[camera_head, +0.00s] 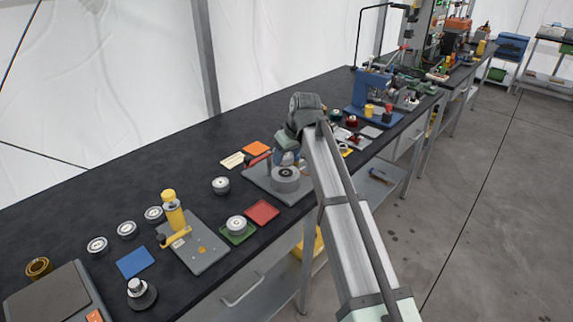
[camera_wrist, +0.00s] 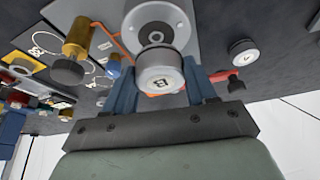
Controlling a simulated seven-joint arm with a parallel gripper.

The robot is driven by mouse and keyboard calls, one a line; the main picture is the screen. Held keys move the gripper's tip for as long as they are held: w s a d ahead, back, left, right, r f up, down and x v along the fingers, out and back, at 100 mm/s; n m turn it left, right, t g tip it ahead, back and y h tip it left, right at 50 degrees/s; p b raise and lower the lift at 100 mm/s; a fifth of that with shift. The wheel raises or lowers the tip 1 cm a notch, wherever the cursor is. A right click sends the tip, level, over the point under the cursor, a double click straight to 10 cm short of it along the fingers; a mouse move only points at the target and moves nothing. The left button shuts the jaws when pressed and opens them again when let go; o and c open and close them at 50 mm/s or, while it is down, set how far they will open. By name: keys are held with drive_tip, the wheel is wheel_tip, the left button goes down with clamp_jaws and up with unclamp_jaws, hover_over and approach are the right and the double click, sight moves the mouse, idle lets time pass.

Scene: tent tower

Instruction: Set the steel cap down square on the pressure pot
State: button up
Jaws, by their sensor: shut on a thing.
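A red tray (camera_head: 262,213) lies in front of the plate. A green tray (camera_head: 237,235) holds a similar round cap (camera_head: 236,223). Another cap (camera_head: 220,185) stands left of the plate. A blue machine (camera_head: 368,95) is to the right.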

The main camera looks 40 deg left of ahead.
sight(286, 164)
drive_tip(key=shift+f, duration=1.75)
drive_tip(key=shift+f, duration=0.1)
drive_tip(key=o, duration=1.3)
drive_tip(key=shift+c, duration=0.2)
drive_tip(key=v, duration=1.2)
